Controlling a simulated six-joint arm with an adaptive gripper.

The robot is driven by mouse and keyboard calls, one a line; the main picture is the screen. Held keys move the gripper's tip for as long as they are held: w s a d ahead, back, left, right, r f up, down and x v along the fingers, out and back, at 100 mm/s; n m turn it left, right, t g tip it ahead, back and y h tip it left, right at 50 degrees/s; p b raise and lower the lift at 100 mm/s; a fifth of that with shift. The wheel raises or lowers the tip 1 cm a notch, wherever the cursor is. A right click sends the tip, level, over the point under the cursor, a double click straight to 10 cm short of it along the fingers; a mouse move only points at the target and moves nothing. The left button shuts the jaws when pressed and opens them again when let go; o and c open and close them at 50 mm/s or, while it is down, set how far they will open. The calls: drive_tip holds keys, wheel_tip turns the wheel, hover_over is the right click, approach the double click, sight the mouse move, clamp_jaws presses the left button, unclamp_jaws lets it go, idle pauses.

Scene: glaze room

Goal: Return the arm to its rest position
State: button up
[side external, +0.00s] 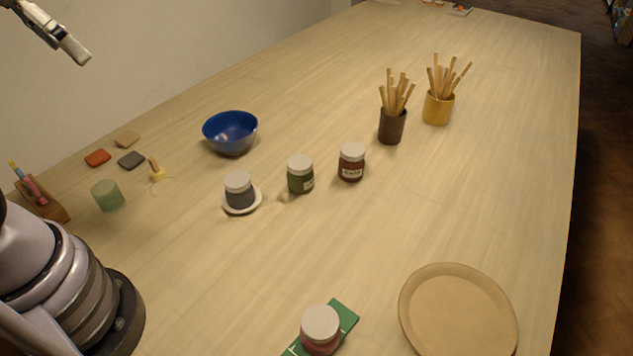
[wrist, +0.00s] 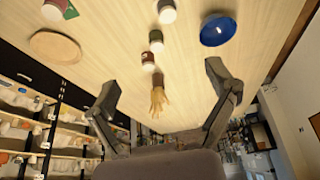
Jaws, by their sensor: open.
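My gripper (wrist: 163,88) is open and empty in the wrist view, its two dark fingers spread wide above the table. In the side external view, only a pale part of my arm's end shows at the top left corner, high above the table and clear of everything on it.
Small blocks lie at the left.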

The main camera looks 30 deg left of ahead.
drive_tip(key=s+a, duration=0.1)
drive_tip(key=s+f+t, duration=0.1)
drive_tip(key=s, duration=0.1)
drive_tip(key=shift+a+n, duration=0.35)
drive_tip(key=shift+n, duration=0.05)
